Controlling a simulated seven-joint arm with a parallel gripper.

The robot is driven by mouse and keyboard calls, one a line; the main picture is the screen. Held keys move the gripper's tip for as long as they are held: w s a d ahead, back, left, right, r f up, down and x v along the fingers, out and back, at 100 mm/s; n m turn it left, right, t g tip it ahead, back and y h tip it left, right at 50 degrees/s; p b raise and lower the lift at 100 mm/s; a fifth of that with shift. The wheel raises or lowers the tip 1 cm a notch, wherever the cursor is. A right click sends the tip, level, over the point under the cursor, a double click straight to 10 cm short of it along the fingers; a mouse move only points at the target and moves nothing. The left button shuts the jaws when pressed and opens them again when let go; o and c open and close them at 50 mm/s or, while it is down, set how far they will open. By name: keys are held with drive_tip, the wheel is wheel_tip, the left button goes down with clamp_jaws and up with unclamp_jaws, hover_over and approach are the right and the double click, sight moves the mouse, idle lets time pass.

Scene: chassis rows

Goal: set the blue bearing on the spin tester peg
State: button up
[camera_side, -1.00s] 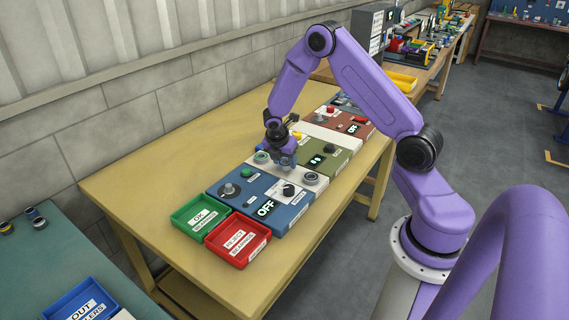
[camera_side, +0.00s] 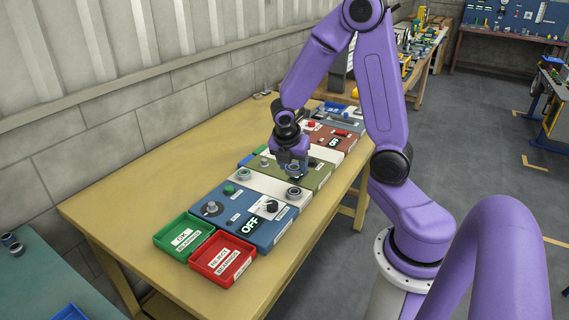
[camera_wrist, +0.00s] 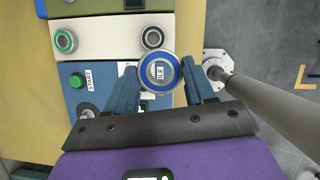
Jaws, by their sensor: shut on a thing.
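The blue bearing (camera_wrist: 160,54), a metal ring with a blue seal, is between the fingers of my gripper (camera_wrist: 161,82) in the wrist view. My gripper is shut on it and holds it raised. In the side view my gripper (camera_side: 292,166) is over the olive panel, behind the white strip; the bearing is hard to make out there. The spin tester (camera_side: 236,222) is a blue panel with a grey disc and peg (camera_side: 211,208), a green button and an OFF display. The peg stands bare. In the wrist view my gripper partly covers the tester.
Two other bearings stay on the white strip: a green-sealed one (camera_side: 243,174) and a dark-sealed one (camera_side: 294,192). A black knob (camera_side: 271,206) stands on the tester. A green OK tray (camera_side: 165,244) and a red reject tray (camera_side: 205,270) adjoin its near side.

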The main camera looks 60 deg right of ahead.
sight(211, 203)
drive_tip(key=shift+s+a+r, duration=0.15)
drive_tip(key=shift+s+a, duration=0.05)
drive_tip(key=shift+a, duration=0.05)
drive_tip(key=w+a+f+n+t+y, duration=0.2)
drive_tip(key=w+a+n, duration=0.45)
drive_tip(key=w, duration=0.35)
drive_tip(key=w+a+f+n+t+y, duration=0.2)
drive_tip(key=w+a+n, duration=0.45)
drive_tip(key=w, duration=0.35)
drive_tip(key=shift+n, duration=0.4)
drive_tip(key=shift+s+d+f, duration=0.1)
drive_tip(key=shift+d+f, duration=0.05)
drive_tip(key=shift+f, duration=3.9)
drive_tip(key=o, duration=1.2)
